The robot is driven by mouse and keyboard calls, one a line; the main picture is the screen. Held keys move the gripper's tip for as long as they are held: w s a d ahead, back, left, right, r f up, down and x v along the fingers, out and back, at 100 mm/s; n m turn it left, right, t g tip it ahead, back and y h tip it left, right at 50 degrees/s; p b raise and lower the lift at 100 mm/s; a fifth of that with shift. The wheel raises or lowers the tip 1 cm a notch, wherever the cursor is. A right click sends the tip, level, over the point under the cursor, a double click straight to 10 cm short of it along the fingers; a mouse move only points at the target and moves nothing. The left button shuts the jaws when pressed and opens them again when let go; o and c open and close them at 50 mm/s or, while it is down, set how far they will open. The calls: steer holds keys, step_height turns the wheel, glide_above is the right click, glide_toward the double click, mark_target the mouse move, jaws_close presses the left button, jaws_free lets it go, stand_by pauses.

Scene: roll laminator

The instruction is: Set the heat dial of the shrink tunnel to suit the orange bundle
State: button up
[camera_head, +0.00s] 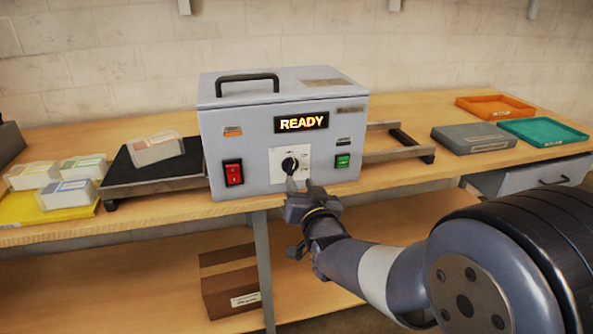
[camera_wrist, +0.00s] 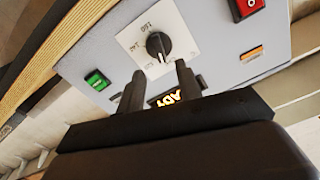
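The shrink tunnel (camera_head: 240,150) is a grey box with a lit READY display (camera_head: 301,122). Its heat dial (camera_head: 289,164) is a black knob on a white plate, also seen in the wrist view (camera_wrist: 158,46). There, 140 and 160 are legible; a pale pointer mark on the knob faces roughly towards the display. My gripper (camera_head: 299,184) is in front of the dial. Its fingers (camera_wrist: 158,80) are apart and empty, with the knob beyond their tips. A clear-wrapped bundle with an orange-tan label (camera_head: 155,148) lies on the dark infeed bed.
A red switch (camera_head: 233,173) and a green button (camera_head: 342,161) flank the dial. Orange (camera_head: 528,105), grey (camera_head: 440,134) and teal (camera_head: 575,136) trays stand at right. A brown box (camera_head: 228,290) is on the lower shelf.

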mark_target(293, 168)
steer(key=x, duration=0.6)
steer(key=shift+w+p, duration=0.15)
steer(key=shift+p, duration=0.15)
steer(key=shift+c, duration=0.4)
jaws_close()
